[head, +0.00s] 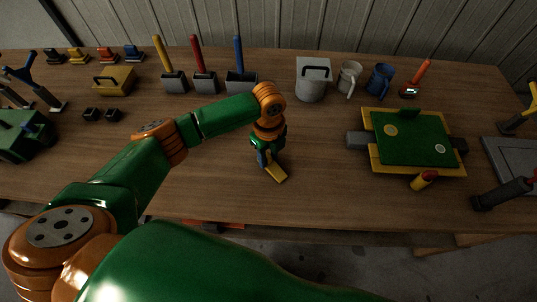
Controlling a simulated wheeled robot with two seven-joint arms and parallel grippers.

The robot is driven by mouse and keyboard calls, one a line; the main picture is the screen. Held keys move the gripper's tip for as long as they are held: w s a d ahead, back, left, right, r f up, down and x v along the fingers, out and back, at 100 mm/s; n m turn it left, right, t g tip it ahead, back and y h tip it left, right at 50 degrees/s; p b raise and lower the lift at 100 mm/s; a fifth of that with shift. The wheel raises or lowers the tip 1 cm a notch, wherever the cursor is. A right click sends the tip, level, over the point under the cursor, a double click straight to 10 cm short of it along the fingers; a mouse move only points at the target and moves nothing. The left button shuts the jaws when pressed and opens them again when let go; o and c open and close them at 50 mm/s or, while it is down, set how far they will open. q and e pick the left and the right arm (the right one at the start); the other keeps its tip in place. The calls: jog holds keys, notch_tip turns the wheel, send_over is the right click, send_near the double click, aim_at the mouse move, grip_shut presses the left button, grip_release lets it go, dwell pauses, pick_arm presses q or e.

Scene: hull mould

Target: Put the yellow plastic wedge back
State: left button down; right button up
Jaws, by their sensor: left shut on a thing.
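My left gripper (266,160) points down over the middle front of the table. It is shut on a yellow piece, which looks like the yellow plastic wedge (276,174). The wedge sticks out below the fingers, tilted toward the lower right, close above or touching the table; I cannot tell which. Its upper part is hidden by the gripper. My right gripper is not in view.
A green board in a yellow frame (410,142) lies right of the gripper. A yellow box (114,81) is at back left. The wooden table (220,190) is bare around the gripper.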

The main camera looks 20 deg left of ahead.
aim_at(268, 157)
pick_arm(q)
jog(key=shift+s+f, duration=0.1)
jog(key=shift+f, duration=0.05)
jog(key=c, duration=0.5)
grip_release()
notch_tip(268, 157, up, 12)
jog(key=shift+r, duration=0.25)
